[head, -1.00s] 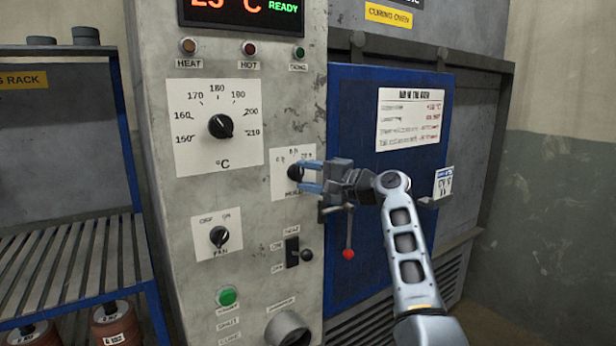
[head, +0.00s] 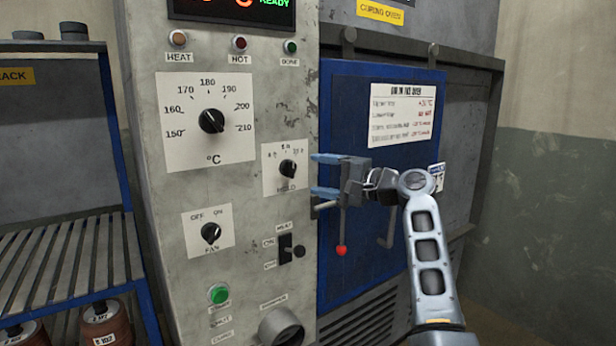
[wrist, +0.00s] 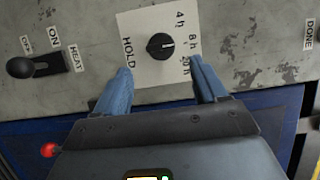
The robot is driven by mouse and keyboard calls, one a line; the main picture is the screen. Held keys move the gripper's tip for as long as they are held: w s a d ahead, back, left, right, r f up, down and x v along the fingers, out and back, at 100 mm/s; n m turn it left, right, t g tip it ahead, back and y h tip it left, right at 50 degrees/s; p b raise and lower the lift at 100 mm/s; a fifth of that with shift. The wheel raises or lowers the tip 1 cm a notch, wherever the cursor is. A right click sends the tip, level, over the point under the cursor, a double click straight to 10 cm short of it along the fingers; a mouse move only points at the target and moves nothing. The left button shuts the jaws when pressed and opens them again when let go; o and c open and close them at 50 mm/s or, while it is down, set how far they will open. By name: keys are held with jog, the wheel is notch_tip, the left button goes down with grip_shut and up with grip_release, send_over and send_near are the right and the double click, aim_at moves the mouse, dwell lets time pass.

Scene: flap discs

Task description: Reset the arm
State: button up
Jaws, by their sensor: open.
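My gripper (head: 325,175) is open and empty, with its blue fingers pointing left toward the control panel (head: 240,270). It stands in front of the edge of the blue oven door (head: 385,215), a little right of the black hold knob (head: 288,168). In the wrist view the hold knob (wrist: 160,46) sits ahead of and between the two fingertips (wrist: 160,75), with a visible gap to each. Its pointer is toward the 8 h mark.
The panel also carries the temperature knob (head: 211,120), the fan knob (head: 211,233), the heat switch (head: 286,248) and a green button (head: 218,294). A red-tipped lever (head: 341,250) hangs below my gripper. A slatted rack (head: 65,260) stands at left.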

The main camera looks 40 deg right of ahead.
jog(key=shift+v, duration=0.85)
